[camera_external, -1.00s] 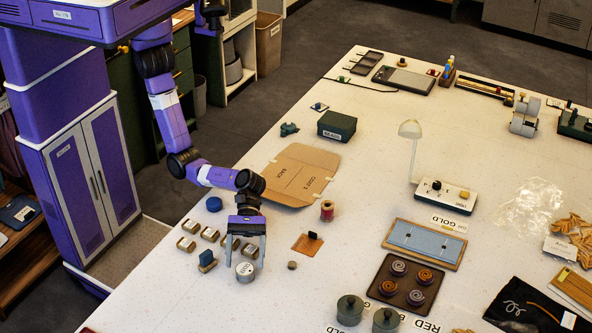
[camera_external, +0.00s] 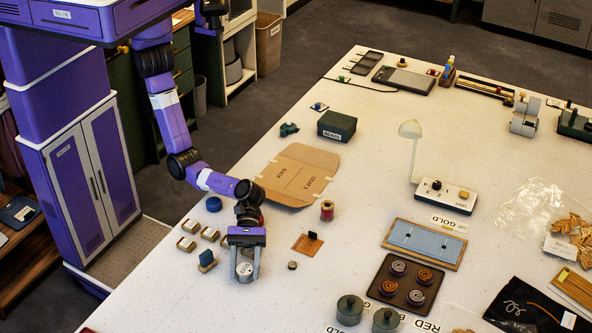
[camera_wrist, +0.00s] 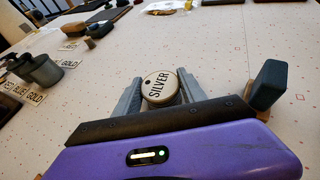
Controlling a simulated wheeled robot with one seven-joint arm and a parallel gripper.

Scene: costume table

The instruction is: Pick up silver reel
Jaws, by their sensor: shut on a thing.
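The silver reel (camera_wrist: 159,87) is a round, pale container with "SILVER" lettered on its top. In the wrist view it sits between the two fingers of my gripper (camera_wrist: 160,92), which are shut on its sides. In the external view my gripper (camera_external: 245,272) points down at the table's near left part, with the reel (camera_external: 244,271) between its fingertips. The reel looks to be at or very near the table surface; I cannot tell whether it touches. Its lower part is hidden in the wrist view.
A dark blue block (camera_external: 207,260) stands close left of my gripper; it shows at right in the wrist view (camera_wrist: 268,84). Small labelled boxes (camera_external: 187,243) lie behind it. A small round piece (camera_external: 292,265) and brown square (camera_external: 307,244) lie to the right.

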